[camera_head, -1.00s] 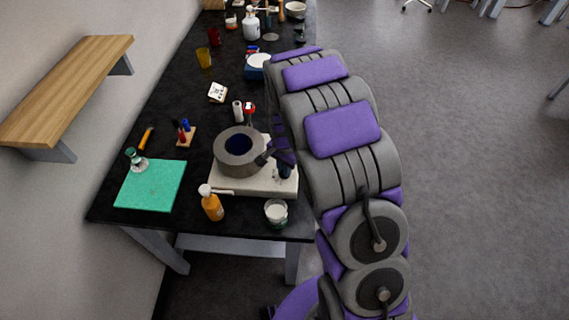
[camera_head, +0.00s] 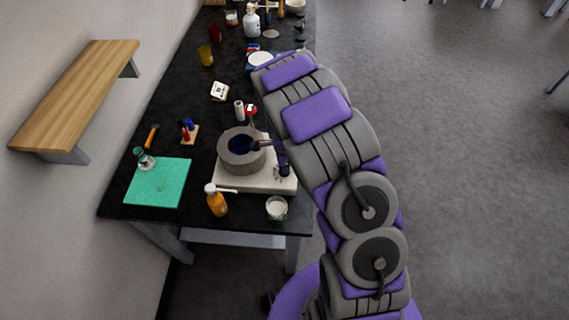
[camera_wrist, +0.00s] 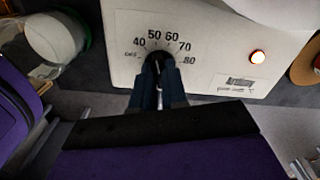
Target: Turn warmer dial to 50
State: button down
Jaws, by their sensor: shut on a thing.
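The white warmer (camera_head: 228,182) stands near the front of the black bench, with a thick grey ring (camera_head: 238,160) on top. In the wrist view the warmer's front panel (camera_wrist: 215,30) carries a black dial (camera_wrist: 156,57), marked OFF and 40 to 80. My gripper (camera_wrist: 158,82) is shut on this dial, its dark fingers on either side of the knob. The fingers cover much of the knob, and I cannot tell which mark it points at. In the head view my arm mostly hides the gripper.
An orange pump bottle (camera_head: 217,203) and a glass jar of white matter (camera_head: 277,208) stand close in front of the warmer. A green mat (camera_head: 158,185) lies to the left. A white bottle with a red cap (camera_head: 239,109) stands behind. Open floor (camera_head: 450,180) lies right.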

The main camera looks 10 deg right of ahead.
jog(key=shift+w, duration=0.15)
dwell(0.3)
jog(key=c, duration=1.2)
grip_release()
jog(key=shift+a, duration=0.1)
jog(key=shift+o, duration=0.2)
notch_tip(320, 180, up, 17)
jog(key=p, duration=0.1)
jog(key=shift+r, duration=0.15)
